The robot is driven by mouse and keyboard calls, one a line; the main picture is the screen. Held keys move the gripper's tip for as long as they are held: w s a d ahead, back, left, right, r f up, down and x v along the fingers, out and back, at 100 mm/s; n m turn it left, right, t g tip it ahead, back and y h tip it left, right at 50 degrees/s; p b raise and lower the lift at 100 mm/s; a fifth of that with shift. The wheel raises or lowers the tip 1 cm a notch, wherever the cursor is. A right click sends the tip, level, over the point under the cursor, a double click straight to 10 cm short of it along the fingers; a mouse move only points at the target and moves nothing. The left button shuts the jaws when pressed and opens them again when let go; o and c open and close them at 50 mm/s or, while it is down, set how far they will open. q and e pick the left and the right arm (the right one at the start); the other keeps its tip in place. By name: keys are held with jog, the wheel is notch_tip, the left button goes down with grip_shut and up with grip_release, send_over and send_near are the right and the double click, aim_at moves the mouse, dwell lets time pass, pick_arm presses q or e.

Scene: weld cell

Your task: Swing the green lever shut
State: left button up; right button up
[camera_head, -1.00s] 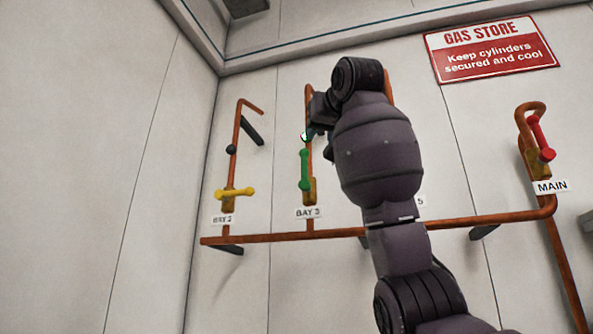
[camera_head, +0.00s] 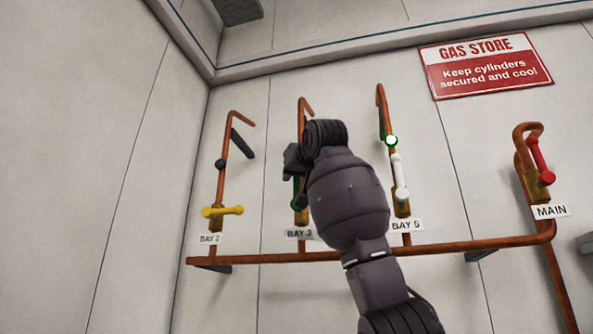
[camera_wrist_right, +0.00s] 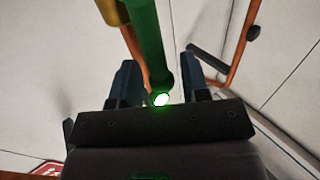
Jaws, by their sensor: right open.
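The green lever (camera_head: 296,190) is on the BAY 3 pipe in the head view, mostly hidden behind my right gripper and wrist. In the right wrist view the green lever (camera_wrist_right: 146,40) runs from its brass valve body (camera_wrist_right: 112,10) down between the fingers, roughly in line with the copper pipe. My right gripper (camera_wrist_right: 159,80) is open, one finger on each side of the lever; I cannot tell whether either touches it. In the head view the right gripper (camera_head: 297,176) is at the lever, its fingers barely visible. My left gripper is not in view.
A yellow lever (camera_head: 222,211) lies crosswise at BAY 2. A white lever (camera_head: 399,177) stands along the BAY 5 pipe, below a lit green lamp (camera_head: 391,140). A red lever (camera_head: 539,160) is at MAIN. A copper manifold pipe (camera_head: 450,246) runs below; the wall at left is clear.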

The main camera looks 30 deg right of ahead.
jog(key=shift+w+d, duration=0.1)
jog(key=shift+w, duration=0.35)
jog(key=shift+s, duration=0.1)
grip_shut()
